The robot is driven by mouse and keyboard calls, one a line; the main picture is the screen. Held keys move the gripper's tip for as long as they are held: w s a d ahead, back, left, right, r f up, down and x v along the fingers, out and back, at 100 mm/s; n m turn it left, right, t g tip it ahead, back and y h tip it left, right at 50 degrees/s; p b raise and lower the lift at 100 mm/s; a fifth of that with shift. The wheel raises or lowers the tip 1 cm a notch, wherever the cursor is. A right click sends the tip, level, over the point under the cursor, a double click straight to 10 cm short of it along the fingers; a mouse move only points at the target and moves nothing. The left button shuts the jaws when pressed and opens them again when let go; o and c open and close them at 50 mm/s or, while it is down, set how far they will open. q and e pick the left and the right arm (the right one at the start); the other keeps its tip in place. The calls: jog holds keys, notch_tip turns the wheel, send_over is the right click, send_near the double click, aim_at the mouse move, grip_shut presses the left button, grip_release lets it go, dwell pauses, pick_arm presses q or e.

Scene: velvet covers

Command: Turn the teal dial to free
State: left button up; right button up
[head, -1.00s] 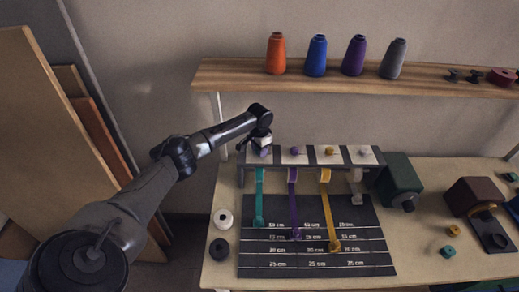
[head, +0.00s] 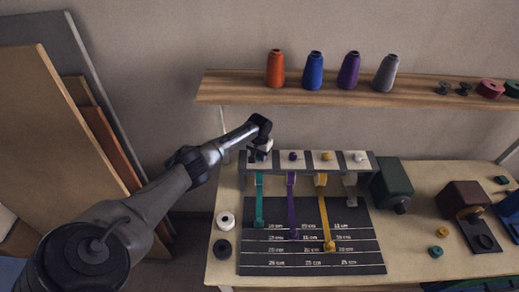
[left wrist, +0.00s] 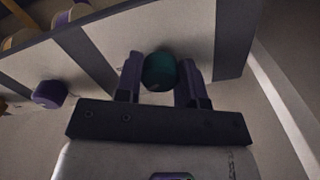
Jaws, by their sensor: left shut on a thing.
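The teal dial (left wrist: 159,71) is a round knob on a white panel of the ribbon rack, at the rack's left end in the head view, where my gripper hides it. My left gripper (left wrist: 159,85) is shut on the dial, one finger on each side of it in the left wrist view. In the head view the left gripper (head: 260,154) is at the rack's leftmost panel. The teal ribbon (head: 259,200) hangs below that panel and lies on the dark measuring board (head: 310,258). The dial's markings cannot be read. My right gripper is not in view.
Purple (head: 293,156), yellow (head: 326,156) and pale (head: 359,157) dials sit to the right on the rack. A shelf (head: 350,91) with cones is above.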

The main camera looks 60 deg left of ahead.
pick_arm(q)
jog(key=n+p, duration=0.2)
jog(key=shift+r+n, duration=0.25)
jog(key=shift+n, duration=0.15)
jog(key=n+p, duration=0.2)
jog(key=n, duration=0.1)
jog(key=shift+f+n, duration=0.1)
jog(key=shift+n, duration=0.2)
jog(key=n+p, duration=0.1)
jog(key=n, duration=0.1)
jog(key=shift+n, duration=0.3)
jog(key=n+p, duration=0.1)
jog(key=n, duration=0.2)
jog(key=shift+f, duration=0.1)
jog(key=shift+n, duration=0.4)
jog(key=o, duration=0.9)
